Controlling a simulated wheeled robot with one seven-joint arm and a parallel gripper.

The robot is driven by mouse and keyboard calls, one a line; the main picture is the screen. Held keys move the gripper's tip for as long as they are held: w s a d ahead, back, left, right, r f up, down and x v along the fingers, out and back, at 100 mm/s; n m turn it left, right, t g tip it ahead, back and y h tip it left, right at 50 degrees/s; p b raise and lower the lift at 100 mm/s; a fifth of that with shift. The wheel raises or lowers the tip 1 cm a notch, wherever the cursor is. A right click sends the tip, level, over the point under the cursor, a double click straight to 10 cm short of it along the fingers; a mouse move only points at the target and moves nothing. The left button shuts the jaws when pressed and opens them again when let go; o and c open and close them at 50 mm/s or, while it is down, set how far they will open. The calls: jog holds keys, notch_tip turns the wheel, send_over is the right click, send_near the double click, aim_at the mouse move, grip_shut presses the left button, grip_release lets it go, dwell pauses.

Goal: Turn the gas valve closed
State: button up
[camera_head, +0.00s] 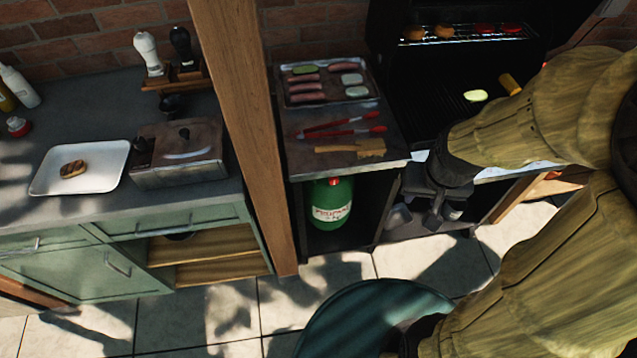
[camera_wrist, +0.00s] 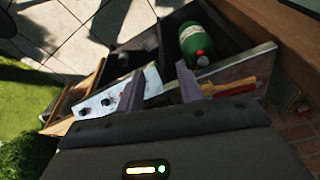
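A green propane tank (camera_head: 332,203) stands upright in the open compartment under the grill's side counter. The red valve (camera_head: 334,182) is on its top, just below the counter edge. The tank (camera_wrist: 192,42) also shows in the wrist view, with its red valve (camera_wrist: 201,54) facing the camera, beyond the right finger. My gripper (camera_head: 440,218) is in front of the grill, to the right of the tank and apart from it. In the wrist view my gripper's two fingers (camera_wrist: 160,87) stand wide apart with nothing held between them. The valve's turn position is too small to tell.
The side counter (camera_head: 297,158) overhangs the tank and carries red tongs (camera_head: 340,130), a brush (camera_head: 350,148) and a food tray (camera_head: 323,102). The grill (camera_head: 440,75) holds food. A wooden post (camera_head: 243,110) stands left of the tank.

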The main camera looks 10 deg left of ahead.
jog(key=shift+a, duration=0.15)
jog(key=o, duration=0.3)
jog(key=shift+o, duration=0.9)
jog(key=shift+w+f+b, duration=0.15)
jog(key=shift+f+b, duration=0.2)
jog(key=shift+f, duration=0.05)
jog(key=w+a+f+n+t+y+b, duration=0.1)
jog(key=w+a+f+t+b, duration=0.3)
jog(key=f+b, duration=1.2)
jog(key=w+a+f+n+t+y+b, duration=0.1)
jog(key=w+a+f+t+b, duration=0.4)
jog(key=f+b, duration=1.2)
jog(key=w+a+f+n+t+y+b, duration=0.1)
jog(key=w+a+f+t+y+b, duration=0.2)
jog(key=w+f+b, duration=0.7)
notch_tip(320, 180, down, 7)
jog(key=a+t+b, duration=0.1)
jog(key=t+b, duration=0.1)
jog(key=b, duration=1)
jog(key=shift+a+r+t+b, duration=0.2)
jog(key=shift+a+t+b, duration=0.1)
jog(key=shift+b, duration=0.1)
jog(key=shift+w, duration=0.1)
